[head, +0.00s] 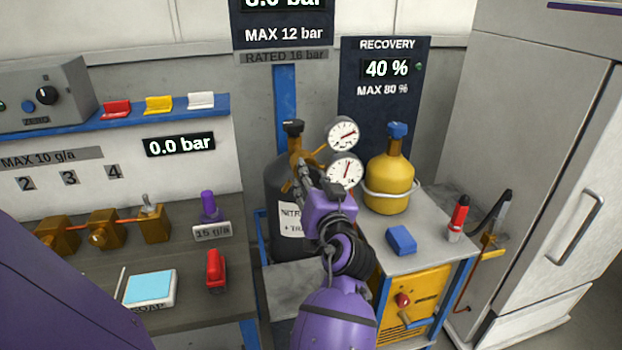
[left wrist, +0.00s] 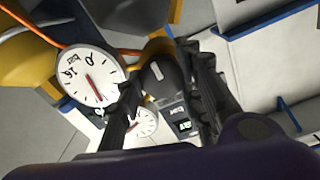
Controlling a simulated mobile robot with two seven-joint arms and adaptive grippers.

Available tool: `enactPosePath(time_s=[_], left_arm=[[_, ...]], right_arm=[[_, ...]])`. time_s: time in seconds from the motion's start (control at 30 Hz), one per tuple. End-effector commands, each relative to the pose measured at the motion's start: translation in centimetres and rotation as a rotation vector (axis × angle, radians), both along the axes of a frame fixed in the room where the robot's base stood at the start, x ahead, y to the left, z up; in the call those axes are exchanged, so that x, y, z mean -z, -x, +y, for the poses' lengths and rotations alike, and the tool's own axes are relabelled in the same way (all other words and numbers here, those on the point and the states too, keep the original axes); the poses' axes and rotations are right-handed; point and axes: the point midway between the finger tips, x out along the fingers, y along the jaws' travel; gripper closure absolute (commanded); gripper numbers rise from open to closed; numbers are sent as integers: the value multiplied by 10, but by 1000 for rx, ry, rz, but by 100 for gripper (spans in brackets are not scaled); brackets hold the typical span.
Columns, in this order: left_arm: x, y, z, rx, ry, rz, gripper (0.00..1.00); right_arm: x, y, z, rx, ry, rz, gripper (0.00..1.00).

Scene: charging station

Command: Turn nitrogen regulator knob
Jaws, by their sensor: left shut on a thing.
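The dark grey nitrogen cylinder (head: 283,190) stands at the back, with a brass regulator and two white round gauges, an upper one (head: 343,133) and a lower one (head: 346,169). My left gripper (head: 305,178) is at the regulator, in front of the cylinder; it and my arm hide the knob in the head view. In the left wrist view, the dark regulator knob (left wrist: 160,82) with a white mark sits between the fingers of my left gripper (left wrist: 163,68), which is shut on it. A gauge (left wrist: 90,76) shows beside it. My right gripper is not in view.
A yellow recovery cylinder (head: 389,186) stands right of the regulator on a grey cart with a blue block (head: 401,240) and a red-topped bottle (head: 458,218). A bench (head: 185,300) with brass valves is on the left. A grey cabinet (head: 545,130) stands right.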

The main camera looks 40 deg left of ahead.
Motion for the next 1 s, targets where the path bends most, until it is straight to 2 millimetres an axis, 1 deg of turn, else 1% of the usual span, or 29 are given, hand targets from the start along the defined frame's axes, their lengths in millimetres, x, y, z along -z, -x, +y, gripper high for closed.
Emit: enactPosePath(time_s=[0.03, 0.37, 0.4, 0.5, 0.73, 0.83, 0.93, 1.0], left_arm=[[-2, -3, -3, 9, -3, -2, 92], [-1, -2, -3, 9, -3, -1, 92], [-1, -2, -3, 9, -2, 0, 62], [-1, -2, -3, 8, -2, -1, 50], [0, -1, -1, 3, -1, 1, 50], [1, 1, -2, 3, -1, 2, 50], [1, 6, -9, 3, 2, 3, 50], [2, 13, -17, 3, 2, 3, 50]], right_arm=[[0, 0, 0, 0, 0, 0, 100], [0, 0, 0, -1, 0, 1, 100], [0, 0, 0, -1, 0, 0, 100], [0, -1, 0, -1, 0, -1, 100], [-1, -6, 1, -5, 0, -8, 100], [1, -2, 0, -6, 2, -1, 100], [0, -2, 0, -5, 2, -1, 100], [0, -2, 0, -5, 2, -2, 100]])
